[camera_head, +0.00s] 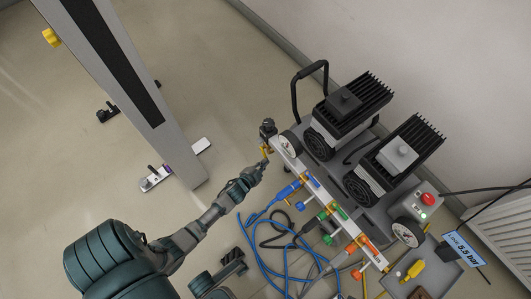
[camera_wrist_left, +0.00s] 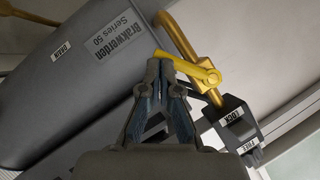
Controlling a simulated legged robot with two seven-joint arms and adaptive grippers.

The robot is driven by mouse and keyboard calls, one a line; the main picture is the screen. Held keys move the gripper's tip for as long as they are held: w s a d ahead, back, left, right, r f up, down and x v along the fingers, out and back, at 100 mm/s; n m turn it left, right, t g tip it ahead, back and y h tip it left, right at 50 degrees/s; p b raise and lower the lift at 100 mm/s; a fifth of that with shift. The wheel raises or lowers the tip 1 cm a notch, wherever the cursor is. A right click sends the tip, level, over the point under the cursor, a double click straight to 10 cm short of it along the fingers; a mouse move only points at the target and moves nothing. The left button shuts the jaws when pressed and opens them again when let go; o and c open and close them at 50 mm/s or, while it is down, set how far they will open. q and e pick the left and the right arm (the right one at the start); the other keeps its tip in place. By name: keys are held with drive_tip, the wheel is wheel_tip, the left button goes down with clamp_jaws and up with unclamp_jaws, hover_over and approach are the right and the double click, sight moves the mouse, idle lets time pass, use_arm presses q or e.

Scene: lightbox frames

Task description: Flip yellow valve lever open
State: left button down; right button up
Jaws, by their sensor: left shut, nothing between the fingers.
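The yellow valve lever (camera_wrist_left: 188,68) lies slanted across the upper middle of the left wrist view, joined at its right end to a bent brass pipe (camera_wrist_left: 178,38). In the head view, the small yellow lever (camera_head: 265,151) is at the compressor's left end. My left gripper (camera_head: 262,165) is just below it there. In the wrist view, my left gripper (camera_wrist_left: 161,62) is shut and empty, its fingertips at the lever's left end. I cannot tell whether they touch it. A dark jointed part, apparently my right gripper (camera_head: 234,258), is at the bottom; its jaw state is unclear.
A grey tank (camera_wrist_left: 75,90) fills the wrist view's left, with a LOCK-marked black box (camera_wrist_left: 235,120) at right. In the head view, blue hoses (camera_head: 262,248) lie below the colored valves. A tall grey column (camera_head: 125,85) stands left. Open floor (camera_head: 225,70) lies between.

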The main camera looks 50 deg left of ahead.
use_arm(q)
drive_tip(key=shift+w+a+f, duration=0.1)
drive_tip(key=shift+a+f, duration=0.85)
drive_tip(key=shift+a, duration=0.05)
drive_tip(key=shift+a+f, duration=0.1)
drive_tip(key=shift+a, duration=0.05)
drive_tip(key=v, duration=1.2)
idle(0.6)
